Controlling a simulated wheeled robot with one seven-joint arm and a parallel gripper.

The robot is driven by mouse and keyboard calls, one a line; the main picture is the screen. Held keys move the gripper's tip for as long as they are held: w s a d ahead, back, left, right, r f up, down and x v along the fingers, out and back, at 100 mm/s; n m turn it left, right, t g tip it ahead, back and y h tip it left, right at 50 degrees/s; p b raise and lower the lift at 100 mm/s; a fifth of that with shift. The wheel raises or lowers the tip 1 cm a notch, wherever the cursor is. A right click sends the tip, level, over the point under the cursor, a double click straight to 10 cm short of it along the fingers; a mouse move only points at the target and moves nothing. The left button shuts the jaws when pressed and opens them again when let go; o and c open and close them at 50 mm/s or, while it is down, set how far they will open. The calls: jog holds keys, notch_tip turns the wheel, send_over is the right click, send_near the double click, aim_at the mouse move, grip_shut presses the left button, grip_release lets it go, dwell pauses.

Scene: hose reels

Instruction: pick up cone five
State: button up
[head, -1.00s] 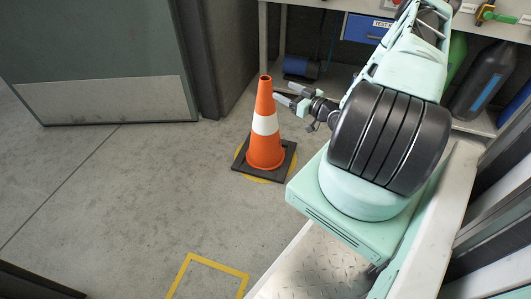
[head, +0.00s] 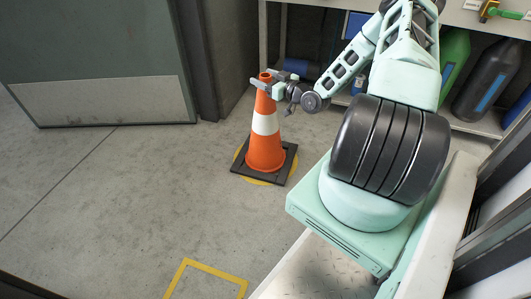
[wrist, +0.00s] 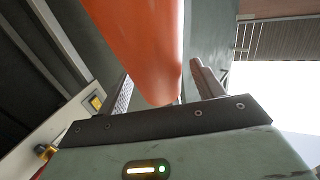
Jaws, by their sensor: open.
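An orange cone (head: 265,155) with a white band and a dark square base stands upright on the floor, over a yellow floor marking. No number shows on it. My gripper (head: 267,82) is at the cone's top, with its jaws open and one finger on each side of the upper part. In the wrist view, the cone's orange surface (wrist: 145,45) sits between the two open fingers (wrist: 160,92). I cannot tell whether either finger touches it.
A workbench with a lower shelf (head: 480,125) stands behind, holding dark and green bottles and a blue box. A grey door panel (head: 100,100) is at the left. A yellow floor outline (head: 215,270) lies in front. The floor left of the cone is clear.

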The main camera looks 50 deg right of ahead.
grip_shut()
jog(key=shift+r, duration=0.15)
